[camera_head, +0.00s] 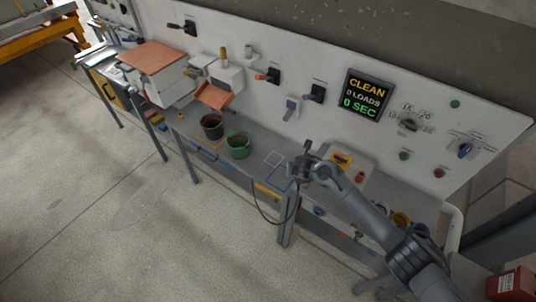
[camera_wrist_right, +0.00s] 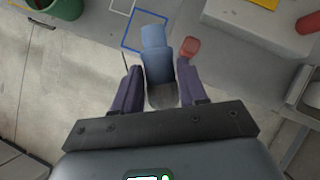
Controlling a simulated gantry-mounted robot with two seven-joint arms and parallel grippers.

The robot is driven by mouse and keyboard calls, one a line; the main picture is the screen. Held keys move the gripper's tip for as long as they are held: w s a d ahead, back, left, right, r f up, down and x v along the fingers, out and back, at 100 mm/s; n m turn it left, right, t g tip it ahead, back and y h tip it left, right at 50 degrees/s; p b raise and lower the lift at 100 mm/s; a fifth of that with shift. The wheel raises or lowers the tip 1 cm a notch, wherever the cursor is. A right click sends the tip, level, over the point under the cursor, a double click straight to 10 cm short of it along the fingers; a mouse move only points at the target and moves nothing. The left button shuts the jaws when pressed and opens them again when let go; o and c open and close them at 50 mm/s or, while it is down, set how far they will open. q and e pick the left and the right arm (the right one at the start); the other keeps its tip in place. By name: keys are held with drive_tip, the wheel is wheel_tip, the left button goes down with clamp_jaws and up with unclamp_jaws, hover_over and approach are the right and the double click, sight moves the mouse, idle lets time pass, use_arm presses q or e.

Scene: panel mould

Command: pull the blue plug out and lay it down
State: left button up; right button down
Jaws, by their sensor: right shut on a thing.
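The blue plug (camera_wrist_right: 154,52) is between the fingers of my right gripper (camera_wrist_right: 160,88), which is shut on it in the right wrist view. The plug's upper end overlaps a blue square outline (camera_wrist_right: 128,46) marked on the grey bench. I cannot tell whether it touches the bench or is held above it. In the head view my right gripper (camera_head: 304,164) is over the bench's front part, and the plug is too small to make out there. A dark cable (camera_head: 262,212) hangs in a loop below the gripper. My left gripper is not in view.
A small red piece (camera_wrist_right: 190,47) is just right of the plug. A green bucket (camera_head: 238,146) and a dark bucket (camera_head: 212,127) stand to the left on the bench. The panel's screen (camera_head: 363,95) reads CLEAN, 0 loads.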

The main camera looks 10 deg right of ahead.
drive_tip(key=s+d+f+m+g+h+p, duration=0.25)
drive_tip(key=s+d+f+m, duration=0.3)
drive_tip(key=s+d, duration=0.45)
drive_tip(key=shift+m+t, duration=0.25)
drive_tip(key=shift+t, duration=0.1)
drive_tip(key=f+b, duration=0.2)
drive_tip(key=b, duration=0.1)
drive_tip(key=d+f+b, duration=0.1)
drive_tip(key=f+b, duration=0.5)
drive_tip(key=shift+w+d, duration=0.3)
drive_tip(key=shift+d, duration=0.05)
drive_tip(key=c, duration=0.5)
unclamp_jaws()
